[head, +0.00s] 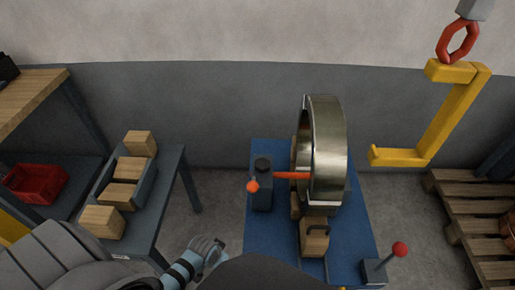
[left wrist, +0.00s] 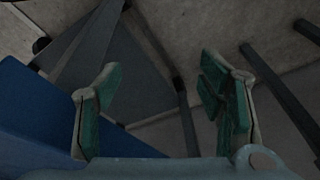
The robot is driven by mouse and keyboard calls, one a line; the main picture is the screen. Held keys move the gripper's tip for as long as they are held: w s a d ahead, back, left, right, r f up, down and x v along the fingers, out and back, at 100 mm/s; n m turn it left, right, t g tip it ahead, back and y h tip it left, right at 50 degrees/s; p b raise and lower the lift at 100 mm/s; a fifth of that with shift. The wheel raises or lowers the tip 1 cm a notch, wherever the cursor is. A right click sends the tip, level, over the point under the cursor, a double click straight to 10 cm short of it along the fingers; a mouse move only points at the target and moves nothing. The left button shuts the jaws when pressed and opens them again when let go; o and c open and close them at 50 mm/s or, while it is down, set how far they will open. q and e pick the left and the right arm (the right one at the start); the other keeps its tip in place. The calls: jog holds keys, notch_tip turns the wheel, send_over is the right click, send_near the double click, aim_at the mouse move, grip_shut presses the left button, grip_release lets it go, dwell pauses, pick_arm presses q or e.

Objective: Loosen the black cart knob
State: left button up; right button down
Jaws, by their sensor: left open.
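The blue cart (head: 350,220) stands in the middle of the head view with an upright metal coil on it. A black post with a round black knob (head: 262,163) on top stands at the cart's left side. An orange arm (head: 290,176) with a red ball end reaches across near the post. My left gripper (head: 207,246) is low, left of the cart and well short of the knob. In the left wrist view, its green-padded fingers (left wrist: 160,78) are spread and empty, with floor beyond them. The knob cannot be made out there. My right gripper is out of view.
A grey bench (head: 177,165) with wooden blocks stands left of the cart. A red-ball lever (head: 400,249) sits at the cart's front right. A yellow hook (head: 440,115) hangs at right above pallets (head: 465,215). The blue cart edge (left wrist: 45,120) shows in the left wrist view.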

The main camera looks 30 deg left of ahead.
pick_arm(q)
jog(key=w+d+r+m+t+p, duration=0.15)
jog(key=w+r, duration=0.25)
jog(key=r, duration=0.8)
jog(key=w+d+r+g+p, duration=0.1)
jog(key=w+r+p, duration=0.25)
jog(key=r, duration=0.75)
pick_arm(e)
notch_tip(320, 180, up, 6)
pick_arm(q)
notch_tip(320, 180, up, 14)
jog(key=m+h+b, duration=0.1)
jog(key=m+h, duration=0.1)
send_over(262, 163)
jog(key=s+a, duration=0.2)
jog(key=s, duration=0.3)
jog(key=shift+t, duration=0.45)
jog(key=b+x, duration=0.5)
jog(key=x, duration=0.8)
jog(key=shift+d+f, duration=0.2)
jog(key=shift+f, duration=0.15)
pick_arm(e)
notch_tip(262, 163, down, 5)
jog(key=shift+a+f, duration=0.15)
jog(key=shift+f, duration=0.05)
pick_arm(q)
jog(key=shift+c, duration=0.3)
